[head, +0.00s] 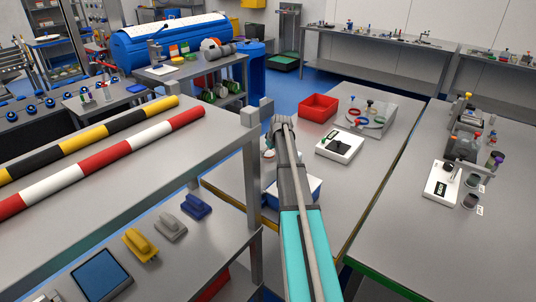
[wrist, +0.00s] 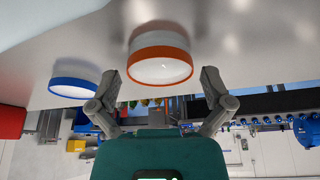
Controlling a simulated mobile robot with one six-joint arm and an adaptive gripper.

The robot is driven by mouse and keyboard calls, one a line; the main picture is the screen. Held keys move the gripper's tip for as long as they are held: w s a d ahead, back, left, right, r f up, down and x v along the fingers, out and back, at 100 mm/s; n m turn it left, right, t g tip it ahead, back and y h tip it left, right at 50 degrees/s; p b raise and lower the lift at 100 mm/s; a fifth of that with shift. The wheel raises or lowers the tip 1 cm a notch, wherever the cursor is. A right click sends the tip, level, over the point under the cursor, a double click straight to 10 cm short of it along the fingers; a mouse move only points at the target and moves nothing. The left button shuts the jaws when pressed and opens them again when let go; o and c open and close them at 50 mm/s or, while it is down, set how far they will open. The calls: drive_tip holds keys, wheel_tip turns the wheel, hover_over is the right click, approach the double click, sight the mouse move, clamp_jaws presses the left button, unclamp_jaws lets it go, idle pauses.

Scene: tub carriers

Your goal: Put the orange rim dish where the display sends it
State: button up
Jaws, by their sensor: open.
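The orange rim dish (wrist: 160,68), round and white inside with an orange band, shows in the wrist view on a light grey surface. My gripper (wrist: 161,78) is open, with one finger on each side of the dish's near part in the picture; I cannot tell whether they touch it. In the head view my arm hides most of the spot around my gripper (head: 283,122), and I cannot make out the dish there. A white device with a dark panel (head: 340,147) stands on the middle table. Another white device with a small lit display (head: 441,184) stands on the right table; its text is not legible.
A blue rim dish (wrist: 74,82) lies left of the orange one. A red bin (head: 318,107) and a grey stand (head: 375,118) with coloured parts are at the middle table's back. A blue-sided box (head: 312,190) is partly behind my arm. The middle table's front right is clear.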

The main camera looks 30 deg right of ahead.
drive_tip(key=shift+r, duration=0.15)
drive_tip(key=p+v, duration=1.1)
drive_tip(key=v, duration=0.1)
idle(0.4)
idle(0.7)
